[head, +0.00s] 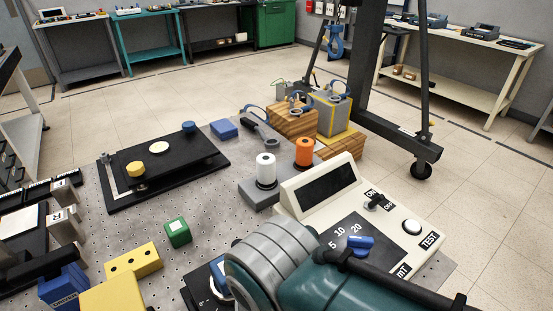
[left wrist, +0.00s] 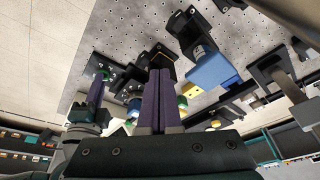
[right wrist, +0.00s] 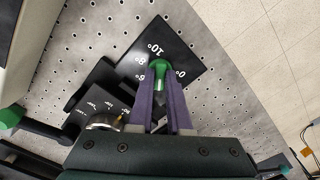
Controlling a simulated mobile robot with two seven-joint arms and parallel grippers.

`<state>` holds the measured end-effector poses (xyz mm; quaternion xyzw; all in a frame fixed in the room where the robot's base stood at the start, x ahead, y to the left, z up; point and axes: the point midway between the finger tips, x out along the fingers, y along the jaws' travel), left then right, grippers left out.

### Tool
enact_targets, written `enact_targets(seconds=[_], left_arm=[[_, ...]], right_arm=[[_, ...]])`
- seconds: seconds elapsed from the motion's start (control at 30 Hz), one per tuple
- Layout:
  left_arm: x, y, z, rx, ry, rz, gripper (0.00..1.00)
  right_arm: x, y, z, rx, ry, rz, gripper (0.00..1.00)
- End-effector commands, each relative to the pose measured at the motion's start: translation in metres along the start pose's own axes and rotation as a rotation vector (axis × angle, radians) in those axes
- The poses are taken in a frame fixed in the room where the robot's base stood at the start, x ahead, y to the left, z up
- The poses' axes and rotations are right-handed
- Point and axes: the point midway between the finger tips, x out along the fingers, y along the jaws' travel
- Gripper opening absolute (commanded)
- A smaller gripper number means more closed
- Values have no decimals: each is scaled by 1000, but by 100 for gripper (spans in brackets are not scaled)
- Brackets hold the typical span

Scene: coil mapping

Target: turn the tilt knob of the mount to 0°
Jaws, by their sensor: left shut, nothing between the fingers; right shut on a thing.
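In the right wrist view, the mount's tilt knob (right wrist: 160,66) is green and sits on a black dial plate (right wrist: 178,50) with white marks such as 0°, 10°, 8° and 6°. My right gripper (right wrist: 162,80) is shut on this knob. I cannot tell where the knob's pointer stands. The left wrist view also shows the right gripper (left wrist: 97,88) at the green knob (left wrist: 104,75). My left gripper (left wrist: 160,72) is shut and empty, in front of dark mount parts. In the head view, my right arm hides most of the mount; a black part of it (head: 203,286) shows.
The perforated table carries a white control box (head: 330,181), a green cube (head: 177,232), yellow blocks (head: 133,260) and a black plate (head: 160,165) with discs. White and orange spools (head: 304,152) stand near the box. A blue block (left wrist: 212,70) is near my left gripper.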

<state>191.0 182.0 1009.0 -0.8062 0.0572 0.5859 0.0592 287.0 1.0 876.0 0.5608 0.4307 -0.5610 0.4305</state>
Motion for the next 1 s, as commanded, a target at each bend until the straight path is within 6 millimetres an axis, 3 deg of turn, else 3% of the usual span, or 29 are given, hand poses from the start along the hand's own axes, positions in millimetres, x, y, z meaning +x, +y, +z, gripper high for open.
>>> enact_targets(seconds=[1.0], left_arm=[[1, -2, 1, 9, -2, -7, 0]], right_arm=[[1, 1, 0, -966, -2, 1, 0]])
